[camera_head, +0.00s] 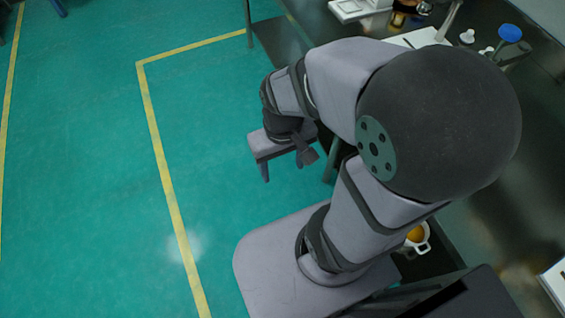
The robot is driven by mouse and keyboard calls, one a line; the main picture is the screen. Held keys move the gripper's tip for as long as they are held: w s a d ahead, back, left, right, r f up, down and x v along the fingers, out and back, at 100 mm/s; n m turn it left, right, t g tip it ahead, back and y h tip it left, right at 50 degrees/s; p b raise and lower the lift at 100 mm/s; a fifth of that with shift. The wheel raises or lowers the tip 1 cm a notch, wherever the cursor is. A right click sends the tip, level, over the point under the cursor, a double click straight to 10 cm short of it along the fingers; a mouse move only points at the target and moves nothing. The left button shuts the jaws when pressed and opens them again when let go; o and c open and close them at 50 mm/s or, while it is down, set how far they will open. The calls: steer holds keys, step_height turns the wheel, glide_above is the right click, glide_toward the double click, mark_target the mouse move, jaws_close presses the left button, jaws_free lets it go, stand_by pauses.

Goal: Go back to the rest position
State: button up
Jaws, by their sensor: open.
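My gripper (287,171) is at the end of my folded arm, over the green floor just left of the dark bench. Its two fingers are apart and nothing shows between them. It points downward and touches nothing that I can see. My arm's large dark elbow joint hides part of the bench behind it. The vibrating sieve cannot be made out in this view.
The dark bench (492,222) runs along the right. It bears a white device (352,10), a blue-topped item (509,33) and small white pieces at the back. A white container with orange contents (417,236) sits near my base. The green floor (90,170) at left is clear.

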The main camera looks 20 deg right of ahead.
step_height(320, 180, up, 11)
steer(key=p, duration=1.1)
step_height(320, 180, down, 18)
steer(key=b, duration=1.8)
steer(key=shift+f, duration=0.1)
